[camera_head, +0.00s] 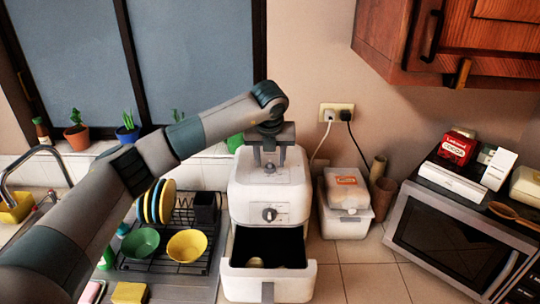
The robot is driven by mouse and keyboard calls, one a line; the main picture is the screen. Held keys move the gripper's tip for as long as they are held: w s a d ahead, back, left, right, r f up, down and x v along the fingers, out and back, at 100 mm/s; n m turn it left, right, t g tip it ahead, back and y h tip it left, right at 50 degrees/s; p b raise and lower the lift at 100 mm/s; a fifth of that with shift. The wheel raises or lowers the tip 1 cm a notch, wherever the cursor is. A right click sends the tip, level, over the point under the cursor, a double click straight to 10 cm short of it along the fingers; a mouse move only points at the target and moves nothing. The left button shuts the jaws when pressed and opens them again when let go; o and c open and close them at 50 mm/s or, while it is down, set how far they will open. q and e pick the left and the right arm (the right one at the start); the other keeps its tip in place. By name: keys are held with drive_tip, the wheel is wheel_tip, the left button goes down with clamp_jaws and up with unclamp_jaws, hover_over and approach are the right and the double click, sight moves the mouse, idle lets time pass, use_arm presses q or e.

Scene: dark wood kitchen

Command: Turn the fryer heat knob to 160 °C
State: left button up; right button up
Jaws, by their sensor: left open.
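The white fryer (246,190) stands on the counter in the middle of the view. Its heat knob appears to be the small grey knob (269,168) on the sloped top panel; a larger dark dial (269,214) sits on the front face below it. The markings are too small to read. The fryer drawer (238,282) is pulled out at the front, with pale pieces (256,262) inside. My left gripper (269,162) is open and points down over the top panel, with its fingers around or just behind the small knob; contact cannot be told. My right gripper is not in view.
A dish rack (176,266) with plates and bowls stands left of the fryer. A white container with a bag (346,190) stands close on the right. A microwave (452,240) is farther right. A wooden wall cabinet (385,40) hangs at upper right.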

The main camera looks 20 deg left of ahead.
use_arm(q)
drive_tip(key=shift+w+f, duration=0.15)
drive_tip(key=shift+f, duration=0.25)
drive_tip(key=c, duration=1)
